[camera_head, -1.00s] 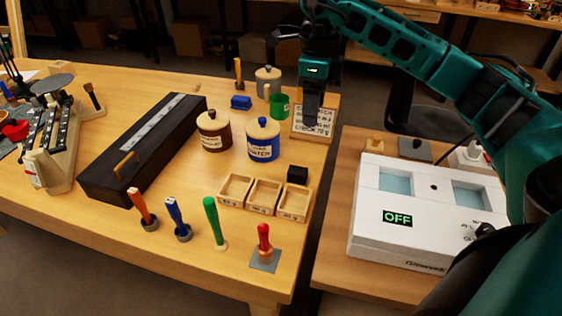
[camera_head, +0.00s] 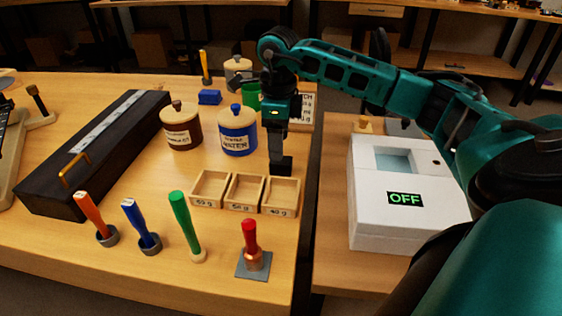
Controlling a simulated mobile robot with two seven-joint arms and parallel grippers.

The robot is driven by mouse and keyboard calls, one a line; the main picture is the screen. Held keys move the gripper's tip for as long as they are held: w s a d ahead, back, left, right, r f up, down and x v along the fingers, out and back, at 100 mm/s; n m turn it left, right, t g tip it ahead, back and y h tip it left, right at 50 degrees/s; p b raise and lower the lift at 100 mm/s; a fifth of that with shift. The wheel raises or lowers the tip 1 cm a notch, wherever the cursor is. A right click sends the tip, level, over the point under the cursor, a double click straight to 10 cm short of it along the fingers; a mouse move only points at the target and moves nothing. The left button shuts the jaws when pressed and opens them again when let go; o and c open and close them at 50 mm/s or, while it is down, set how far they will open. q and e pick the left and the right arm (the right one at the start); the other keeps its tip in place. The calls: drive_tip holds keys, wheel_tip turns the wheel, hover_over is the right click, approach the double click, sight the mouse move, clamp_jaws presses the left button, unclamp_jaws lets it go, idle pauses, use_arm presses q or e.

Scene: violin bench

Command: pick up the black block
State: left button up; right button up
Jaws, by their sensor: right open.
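The black block (camera_head: 281,168) sits on the bench just behind the right-hand compartment of the small wooden trays. My right gripper (camera_head: 280,156) points down directly over it, with its dark fingers reaching the block's upper part. The jaws are open; the dark fingers and dark block merge, so I cannot tell whether they touch. My left gripper is not in view.
Wooden trays (camera_head: 228,205) lie just in front of the block. A blue jar (camera_head: 238,146) and a brown jar (camera_head: 180,138) stand to the left. A green cup (camera_head: 251,97) and label board (camera_head: 302,108) are behind. A white device reading OFF (camera_head: 385,222) stands right.

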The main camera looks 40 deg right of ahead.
sight(281, 166)
drive_tip(key=shift+s+d+f+b, duration=0.15)
drive_tip(key=shift+f+b, duration=0.1)
drive_tip(key=shift+f, duration=1.3)
drive_tip(key=shift+s+a+f+b, duration=0.1)
drive_tip(key=shift+f+b, duration=0.1)
drive_tip(key=shift+f, duration=1.35)
drive_tip(key=shift+c, duration=0.4)
drive_tip(key=c, duration=1)
drive_tip(key=shift+r, duration=0.15)
